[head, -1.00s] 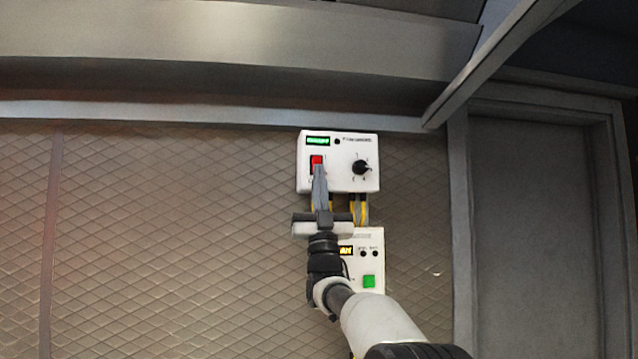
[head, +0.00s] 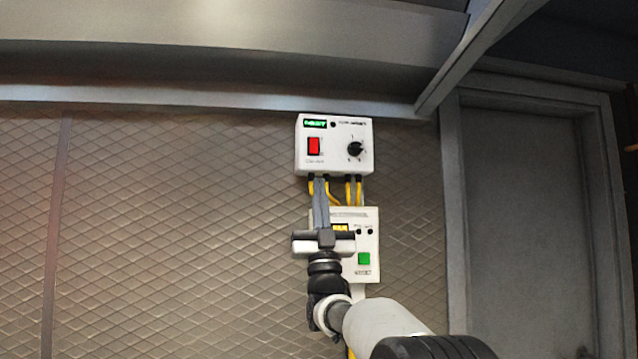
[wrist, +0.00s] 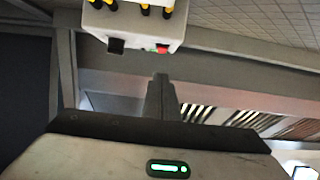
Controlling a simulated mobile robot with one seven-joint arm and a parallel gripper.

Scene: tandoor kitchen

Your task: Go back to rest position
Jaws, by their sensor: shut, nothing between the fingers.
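My gripper (head: 319,185) is in the lower middle of the head view, with its fingers together and nothing between them. The fingertips are just below the upper white control box (head: 335,165), in front of its yellow cables. That box has a red switch (head: 314,146), a black knob (head: 355,149) and a lit green display (head: 315,124). In the wrist view my gripper (wrist: 161,78) points up below the box (wrist: 133,25), and a gap shows between them.
A lower white box (head: 360,218) with a green button (head: 364,258) is partly hidden behind my gripper. Both boxes are on a diamond-patterned wall (head: 180,220). A metal ledge (head: 200,100) runs above. A grey door-like panel (head: 525,210) stands at the right.

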